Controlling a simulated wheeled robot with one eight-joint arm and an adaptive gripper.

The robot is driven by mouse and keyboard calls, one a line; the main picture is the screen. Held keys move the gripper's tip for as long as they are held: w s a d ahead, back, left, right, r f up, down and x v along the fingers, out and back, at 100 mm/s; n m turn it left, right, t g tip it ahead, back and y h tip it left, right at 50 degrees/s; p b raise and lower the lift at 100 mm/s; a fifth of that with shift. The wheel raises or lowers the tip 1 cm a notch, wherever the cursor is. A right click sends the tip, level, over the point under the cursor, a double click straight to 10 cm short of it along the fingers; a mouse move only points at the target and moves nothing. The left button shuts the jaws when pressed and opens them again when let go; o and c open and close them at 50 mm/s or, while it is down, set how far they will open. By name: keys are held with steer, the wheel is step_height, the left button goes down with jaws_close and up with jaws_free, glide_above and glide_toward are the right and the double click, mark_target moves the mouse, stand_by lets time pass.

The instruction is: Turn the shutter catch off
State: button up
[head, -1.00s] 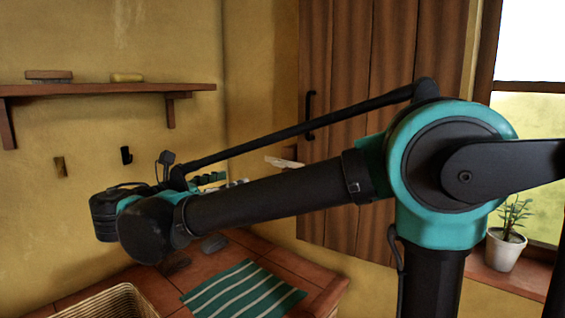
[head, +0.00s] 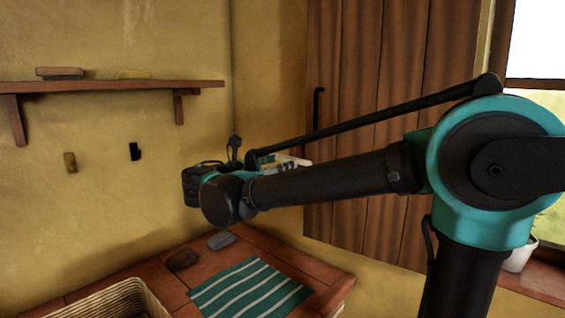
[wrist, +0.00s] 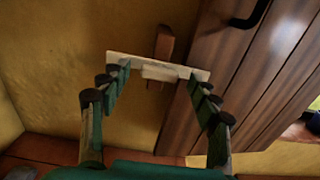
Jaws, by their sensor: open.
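The shutter catch (wrist: 137,62) is a pale cream bar with a small raised block, in front of an upright brown wooden piece (wrist: 164,42) on the wall beside the shutter. The bar lies nearly level, its right end near the shutter's edge. In the head view the catch (head: 297,161) shows partly behind my arm. My gripper (wrist: 157,76) is open, with one finger towards each end of the bar. The fingertips look close to it; I cannot tell whether they touch. In the head view my gripper (head: 270,167) is mostly hidden. The brown plank shutter (head: 375,120) stands to the right.
A black handle (head: 318,108) sticks out from the shutter. Below is a tiled counter (head: 170,287) with a striped cloth (head: 250,290), a wicker basket (head: 95,302) and two dark lumps. A shelf (head: 110,88) and a black hook (head: 136,152) are on the left wall.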

steer(key=shift+x, duration=0.9)
jaws_close()
